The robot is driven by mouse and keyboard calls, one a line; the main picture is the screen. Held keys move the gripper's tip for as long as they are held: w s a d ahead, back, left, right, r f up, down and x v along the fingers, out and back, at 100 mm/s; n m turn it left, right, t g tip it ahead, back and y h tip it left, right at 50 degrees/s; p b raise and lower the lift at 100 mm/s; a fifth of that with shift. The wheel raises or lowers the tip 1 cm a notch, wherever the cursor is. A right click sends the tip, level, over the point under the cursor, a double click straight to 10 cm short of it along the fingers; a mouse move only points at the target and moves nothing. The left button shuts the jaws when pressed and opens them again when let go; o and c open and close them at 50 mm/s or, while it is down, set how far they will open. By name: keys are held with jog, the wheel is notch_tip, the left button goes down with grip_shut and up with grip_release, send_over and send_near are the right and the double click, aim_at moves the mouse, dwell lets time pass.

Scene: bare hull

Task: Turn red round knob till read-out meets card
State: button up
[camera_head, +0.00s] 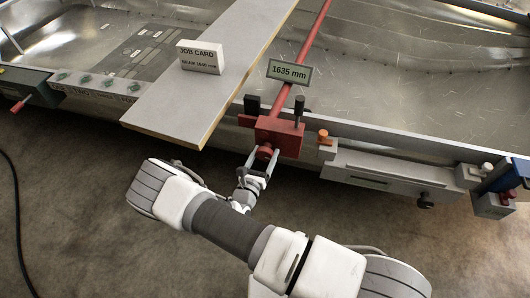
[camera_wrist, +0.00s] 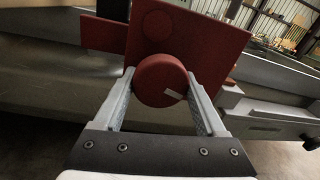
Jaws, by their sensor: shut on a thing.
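The red round knob (camera_wrist: 162,80) sits on the front face of a red block (camera_head: 279,136). My gripper (camera_wrist: 162,92) is shut on the knob, one finger on each side. A pale mark on the knob points to its lower right in the wrist view. In the head view my gripper (camera_head: 261,163) reaches the knob (camera_head: 265,151) from the front. The read-out (camera_head: 289,72) above the red bar shows 1635 mm. The job card (camera_head: 200,57) stands on a grey board; its lower line is small and seems to read "BEAM 1680 mm", though the digits are unclear.
The grey board (camera_head: 190,105) lies left of the red block. An orange-topped post (camera_head: 323,137) and a grey rail unit (camera_head: 390,180) are to the right. The floor in front is open.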

jog(key=m+p, duration=0.2)
jog(key=m, duration=0.3)
jog(key=shift+g+p, duration=0.3)
jog(key=shift+p, duration=0.05)
jog(key=shift+a+m+y+p, duration=0.15)
jog(key=shift+m+y+p, duration=0.5)
jog(key=shift+m, duration=1.25)
jog(key=o, duration=1.3)
jog(key=p+v, duration=0.2)
jog(key=v, duration=1.5)
jog(key=shift+s+a, duration=0.25)
